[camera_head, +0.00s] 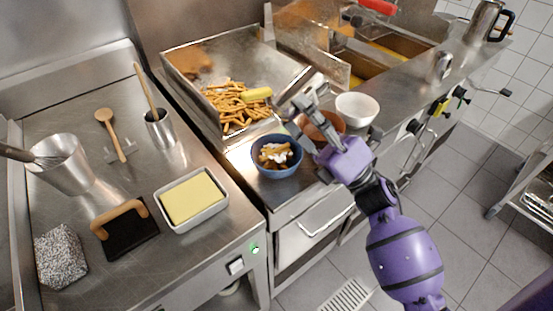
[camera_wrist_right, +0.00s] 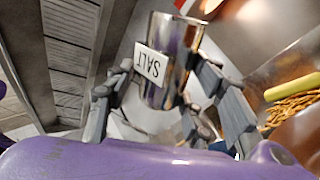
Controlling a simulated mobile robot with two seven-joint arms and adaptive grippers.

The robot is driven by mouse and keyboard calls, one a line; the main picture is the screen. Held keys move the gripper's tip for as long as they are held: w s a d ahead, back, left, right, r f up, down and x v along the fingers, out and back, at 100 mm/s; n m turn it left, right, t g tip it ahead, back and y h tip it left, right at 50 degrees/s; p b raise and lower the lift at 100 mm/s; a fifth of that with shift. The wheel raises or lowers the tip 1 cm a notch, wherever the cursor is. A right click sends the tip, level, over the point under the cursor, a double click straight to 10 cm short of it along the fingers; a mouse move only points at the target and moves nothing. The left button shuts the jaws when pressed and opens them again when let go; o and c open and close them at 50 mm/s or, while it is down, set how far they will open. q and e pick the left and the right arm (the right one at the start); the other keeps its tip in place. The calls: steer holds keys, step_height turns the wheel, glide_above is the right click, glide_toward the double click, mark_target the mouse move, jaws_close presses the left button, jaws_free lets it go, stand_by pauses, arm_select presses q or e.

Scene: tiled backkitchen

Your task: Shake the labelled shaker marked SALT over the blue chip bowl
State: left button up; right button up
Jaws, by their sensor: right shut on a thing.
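My right gripper (camera_head: 301,104) is shut on a shiny metal shaker (camera_wrist_right: 177,45), held between its fingers in the right wrist view. Its white label (camera_wrist_right: 151,64) reads SALT and appears upside down in that view. In the head view the shaker is hard to make out against the steel and the fingers. The blue bowl (camera_head: 258,168) stands on the steel counter, with chips and something white in it. My right gripper is above and slightly right of this bowl in the picture. My left gripper is not in view.
A terracotta bowl (camera_head: 333,122) and a white bowl (camera_head: 357,109) stand right of the blue bowl. A chip tray with yellow-handled scoop (camera_head: 257,95) lies behind. Another metal container (camera_head: 444,66) stands near the fryer. A butter dish (camera_head: 222,203) sits at left.

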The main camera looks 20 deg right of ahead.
step_height(320, 180, up, 3)
steer(key=m+t+h+p, duration=0.1)
steer(key=m+t+h, duration=0.1)
steer(key=m, duration=0.1)
steer(key=m+t+h+p, duration=0.1)
steer(key=m+t+h, duration=0.1)
steer(key=m+h, duration=0.1)
steer(key=m+t+h+p, duration=0.1)
steer(key=m+t+h, duration=0.1)
steer(key=m, duration=0.3)
steer(key=shift+s+a+h+p, duration=0.15)
steer(key=shift+h+p, duration=0.15)
steer(key=shift+h, duration=0.3)
steer(key=shift+r+m+h, duration=0.1)
steer(key=shift+m+h, duration=0.6)
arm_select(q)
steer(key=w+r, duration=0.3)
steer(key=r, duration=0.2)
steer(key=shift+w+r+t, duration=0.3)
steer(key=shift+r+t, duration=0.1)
arm_select(e)
steer(key=shift+m+t+h, duration=0.4)
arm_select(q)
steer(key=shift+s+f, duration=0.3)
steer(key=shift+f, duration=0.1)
